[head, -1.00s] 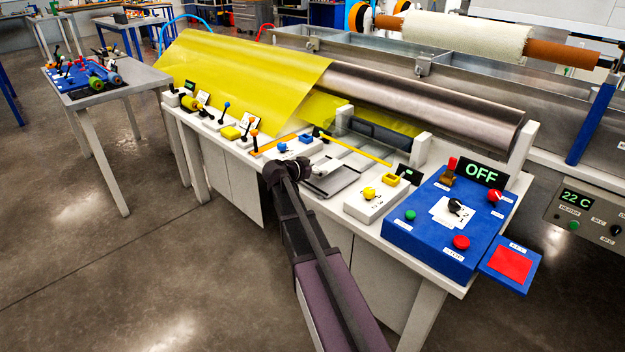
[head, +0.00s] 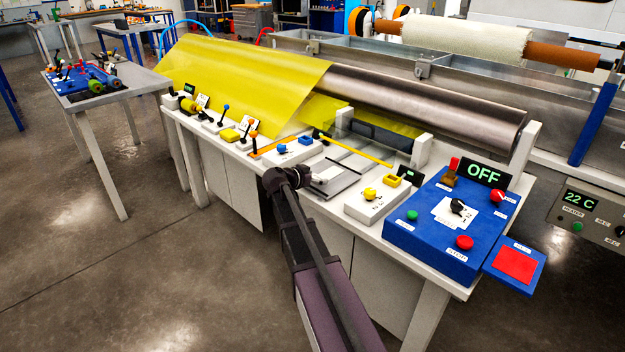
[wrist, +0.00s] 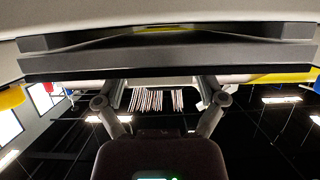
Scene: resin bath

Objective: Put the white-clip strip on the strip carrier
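My gripper (head: 305,179) is over the front edge of the white bench (head: 345,228), beside a grey plate (head: 338,184). In the wrist view its two finger linkages stand apart, but their tips are hidden behind a long dark bar (wrist: 165,62) across the picture. I cannot tell whether it holds anything. A dark bar (head: 380,138) lies between two white posts behind the plate; I cannot tell whether it is the strip carrier. A thin yellow bar (head: 362,152) slants in front of it. I cannot make out the white-clip strip for sure.
A blue control box (head: 440,228) with an OFF display stands at the right. A white block with a yellow knob (head: 369,194) is right of the plate. Yellow film (head: 235,80) and a metal roller (head: 430,98) lie behind.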

